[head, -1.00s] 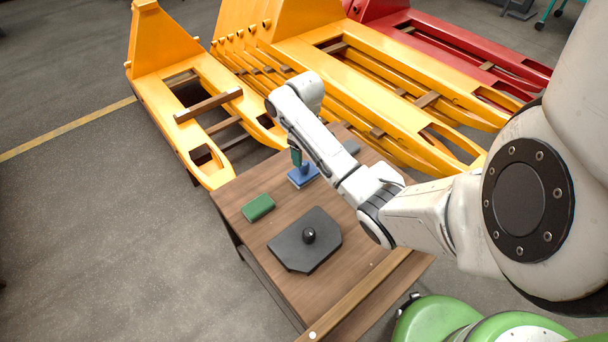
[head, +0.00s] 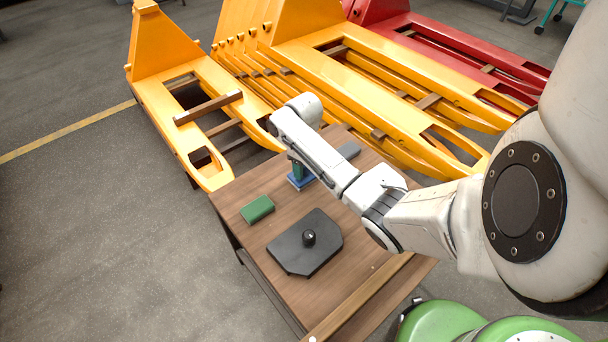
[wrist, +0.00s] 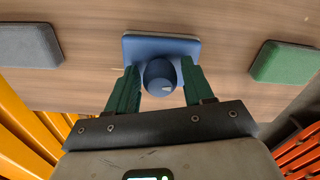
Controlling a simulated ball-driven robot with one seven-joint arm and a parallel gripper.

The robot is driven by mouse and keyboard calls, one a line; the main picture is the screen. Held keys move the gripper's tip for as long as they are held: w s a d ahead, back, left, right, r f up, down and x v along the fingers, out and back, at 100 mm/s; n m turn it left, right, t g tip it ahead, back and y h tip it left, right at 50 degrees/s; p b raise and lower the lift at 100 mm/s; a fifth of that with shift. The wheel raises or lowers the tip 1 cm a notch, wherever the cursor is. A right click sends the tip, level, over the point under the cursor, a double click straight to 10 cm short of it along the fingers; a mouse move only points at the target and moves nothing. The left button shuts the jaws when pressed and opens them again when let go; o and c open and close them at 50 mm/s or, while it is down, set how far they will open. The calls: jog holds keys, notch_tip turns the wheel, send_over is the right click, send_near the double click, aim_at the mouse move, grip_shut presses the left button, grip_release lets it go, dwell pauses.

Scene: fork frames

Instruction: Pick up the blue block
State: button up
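The blue block (head: 299,183) is a flat plate with a round knob on top, lying on the table's far part. In the wrist view its plate (wrist: 160,46) and knob (wrist: 162,76) show plainly. My gripper (wrist: 160,82) has two green fingers, one on each side of the knob. They are apart, and a small gap shows at the right of the knob; whether the left finger touches it I cannot tell. In the head view my gripper (head: 298,170) is low over the block and hides part of it.
On the wooden table (head: 235,190) are a green block (head: 257,209), a grey block (head: 348,150) and a black plate with a knob (head: 305,243). Yellow pallet forks (head: 215,100) stand just beyond the table. Bare wood lies between the blocks.

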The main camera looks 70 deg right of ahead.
jog(key=c, duration=0.9)
jog(key=shift+r, duration=0.5)
notch_tip(320, 180, up, 3)
jog(key=shift+f+p, duration=0.1)
jog(key=shift+p, duration=0.65)
jog(key=s+d+r+p, duration=0.1)
jog(key=s+d+r, duration=0.7)
jog(key=d, duration=0.3)
jog(key=shift+s+r, duration=0.2)
jog(key=shift+r, duration=0.4)
jog(key=shift+d, duration=0.1)
